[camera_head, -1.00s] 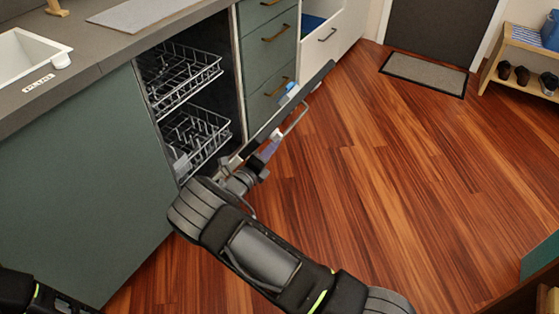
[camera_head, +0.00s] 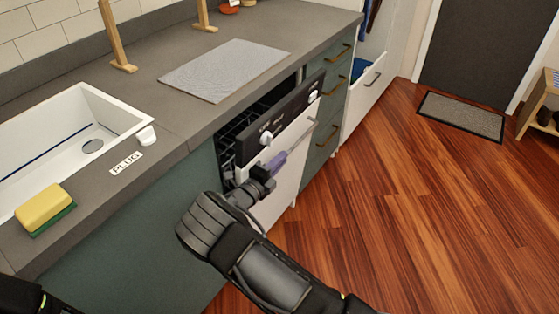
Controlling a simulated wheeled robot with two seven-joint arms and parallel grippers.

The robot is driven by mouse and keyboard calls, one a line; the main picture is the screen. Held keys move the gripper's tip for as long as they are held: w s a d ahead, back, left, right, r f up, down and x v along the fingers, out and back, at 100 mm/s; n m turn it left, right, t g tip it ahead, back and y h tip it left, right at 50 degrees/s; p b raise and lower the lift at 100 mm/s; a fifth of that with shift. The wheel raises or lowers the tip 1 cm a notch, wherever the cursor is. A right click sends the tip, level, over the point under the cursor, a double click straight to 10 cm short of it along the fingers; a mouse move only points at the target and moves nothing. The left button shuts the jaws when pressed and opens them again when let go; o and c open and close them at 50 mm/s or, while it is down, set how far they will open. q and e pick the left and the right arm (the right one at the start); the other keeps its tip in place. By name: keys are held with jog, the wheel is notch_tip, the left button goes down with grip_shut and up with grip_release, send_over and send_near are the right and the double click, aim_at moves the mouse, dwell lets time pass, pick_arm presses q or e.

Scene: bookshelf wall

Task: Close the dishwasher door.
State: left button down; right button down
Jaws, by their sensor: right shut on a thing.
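The dishwasher door (camera_head: 279,186) is white with a black control panel (camera_head: 290,110) along its top. It stands nearly upright, with its top edge a little out from the counter. A dark gap with part of a wire rack (camera_head: 236,128) shows behind it. A metal handle bar (camera_head: 303,141) runs along the door front. My right gripper (camera_head: 268,172) is at the left end of the handle, shut on it, though the fingertips are partly hidden. Part of my left arm shows at the bottom left corner; its gripper is out of view.
A grey counter (camera_head: 180,112) runs above the dishwasher, with a sink (camera_head: 75,135), a sponge (camera_head: 44,208) and a grey mat (camera_head: 225,69). Green drawers (camera_head: 327,130) stand to the right, and a white drawer (camera_head: 369,88) beyond is open. The wooden floor (camera_head: 420,220) at right is clear.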

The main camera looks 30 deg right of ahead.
jog(key=shift+r, duration=0.1)
jog(key=c, duration=1.5)
grip_release()
jog(key=shift+o, duration=0.2)
jog(key=v, duration=0.7)
jog(key=shift+s+a, duration=0.2)
jog(key=shift+a, duration=0.1)
